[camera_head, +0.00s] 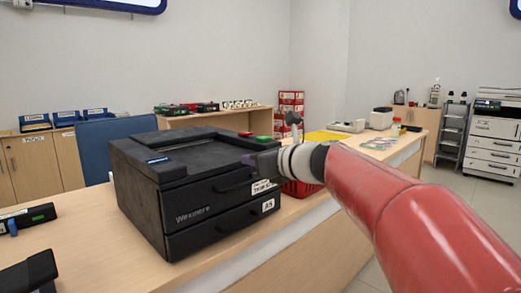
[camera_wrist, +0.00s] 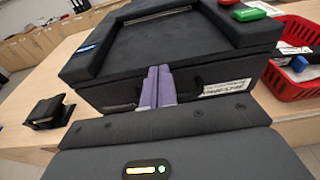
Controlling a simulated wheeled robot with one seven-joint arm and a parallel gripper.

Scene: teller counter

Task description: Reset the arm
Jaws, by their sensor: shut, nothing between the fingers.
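My gripper (camera_wrist: 158,88) is shut and empty. In the wrist view its two purple-grey fingers lie together in front of a black two-drawer machine (camera_wrist: 230,88). In the head view my red arm reaches in from the lower right, and my gripper (camera_head: 250,159) is beside the right front of that machine (camera_head: 180,182), close to its upper drawer handle. I cannot tell whether the fingertips touch it. Both drawers look closed.
A red basket (camera_head: 300,188) stands right of the machine, partly behind my arm; it also shows in the wrist view (camera_wrist: 290,80). Green and red items (camera_wrist: 249,14) lie on the machine's top. Dark devices (camera_head: 28,217) sit on the counter (camera_head: 95,240) at left.

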